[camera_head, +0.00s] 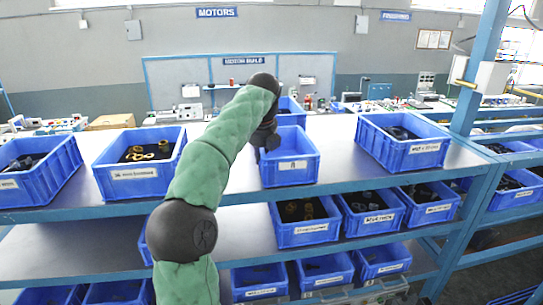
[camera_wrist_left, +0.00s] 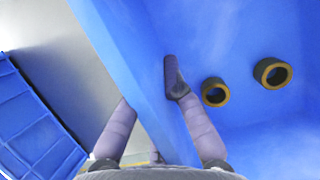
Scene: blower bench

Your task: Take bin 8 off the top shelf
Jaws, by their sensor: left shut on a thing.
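Bin 8 (camera_head: 292,166) is a blue open bin with a white label on its front, at the middle of the top shelf (camera_head: 236,172) in the head view. Whether its base is touching the shelf I cannot tell. My left gripper (camera_head: 264,145) comes down at its left wall, its fingers largely hidden in the head view. In the left wrist view my left gripper (camera_wrist_left: 147,90) has one finger on each side of a blue bin wall (camera_wrist_left: 113,48) and is shut on it. Two dark rings with yellow rims (camera_wrist_left: 272,73) lie inside that bin. My right gripper is not in view.
On the top shelf, a blue bin (camera_head: 138,174) stands to the left and another (camera_head: 405,149) to the right, with gaps beside bin 8. Another blue bin (camera_head: 291,112) shows behind it. Lower shelves hold several bins. A blue post (camera_head: 480,68) rises at the right.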

